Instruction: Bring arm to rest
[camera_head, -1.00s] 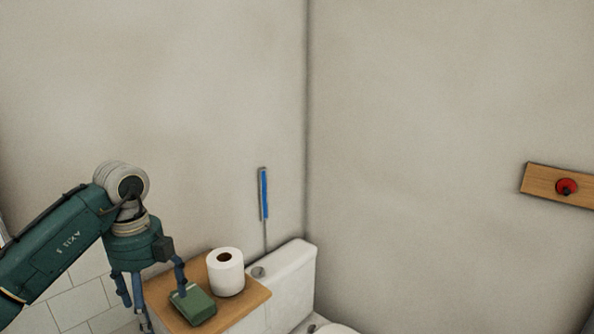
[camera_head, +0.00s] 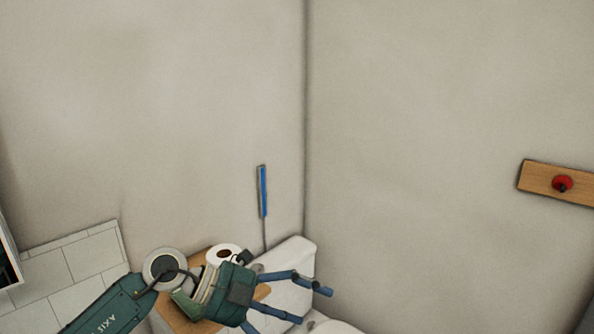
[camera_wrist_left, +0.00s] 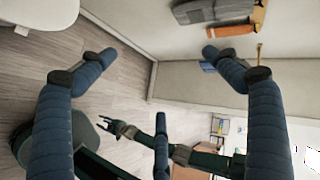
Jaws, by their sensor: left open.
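My left arm comes in from the lower left in the head view. My left gripper (camera_head: 308,305) points right, in front of the toilet tank, with its blue fingers spread and nothing between them. In the left wrist view the open fingers of this gripper (camera_wrist_left: 155,60) frame bare floor and wall. Another dark green arm of mine with a gripper (camera_wrist_left: 112,125) shows small in that view; its jaw state is too small to tell.
A white paper roll (camera_head: 222,254) and a green box (camera_head: 184,304) are on a wooden top (camera_head: 172,310), partly hidden by my gripper. The white toilet tank (camera_head: 298,252) stands right of it. A wooden board with a red knob (camera_head: 562,183) is on the right wall.

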